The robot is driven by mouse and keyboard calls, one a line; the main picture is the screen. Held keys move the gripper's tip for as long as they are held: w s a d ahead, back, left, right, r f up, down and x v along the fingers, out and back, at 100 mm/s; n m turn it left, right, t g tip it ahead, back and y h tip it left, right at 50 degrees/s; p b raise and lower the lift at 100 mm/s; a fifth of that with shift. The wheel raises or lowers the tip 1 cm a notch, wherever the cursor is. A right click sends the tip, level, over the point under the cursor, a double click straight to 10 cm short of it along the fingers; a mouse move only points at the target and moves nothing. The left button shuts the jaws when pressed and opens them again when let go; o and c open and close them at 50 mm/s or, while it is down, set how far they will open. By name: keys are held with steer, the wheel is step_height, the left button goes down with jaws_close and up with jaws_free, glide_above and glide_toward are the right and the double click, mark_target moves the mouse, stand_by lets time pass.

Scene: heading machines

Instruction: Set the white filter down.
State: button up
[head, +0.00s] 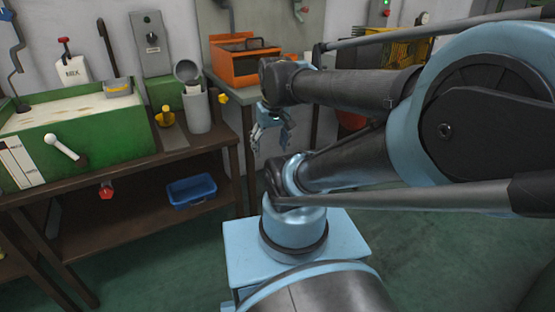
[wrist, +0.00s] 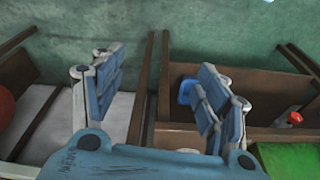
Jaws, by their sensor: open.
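My gripper (head: 271,138) hangs in the gap by the right end of the brown bench, below the level of the orange machine. In the wrist view my gripper (wrist: 160,68) has its two blue-grey fingers spread wide, with nothing between them. I cannot surely make out a white filter in either view. A whitish cylinder (head: 197,110) stands upright at the bench's right end, to the left of my gripper and apart from it. A grey cup-like piece (head: 187,70) sits tilted at its top.
The brown bench (head: 95,176) carries a green machine (head: 75,140) and a yellow knobbed piece (head: 166,117). A blue bin (head: 191,191) lies on its lower shelf and shows in the wrist view (wrist: 187,91). An orange machine (head: 243,62) stands behind. Green floor is open at right.

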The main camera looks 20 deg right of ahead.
steer(key=shift+m, duration=0.6)
steer(key=s+f, duration=0.1)
steer(key=s+d+f, duration=0.2)
steer(key=shift+s+f, duration=0.1)
steer(key=shift+f, duration=0.3)
steer(key=shift+w+f, duration=0.2)
steer(key=shift+w, duration=0.2)
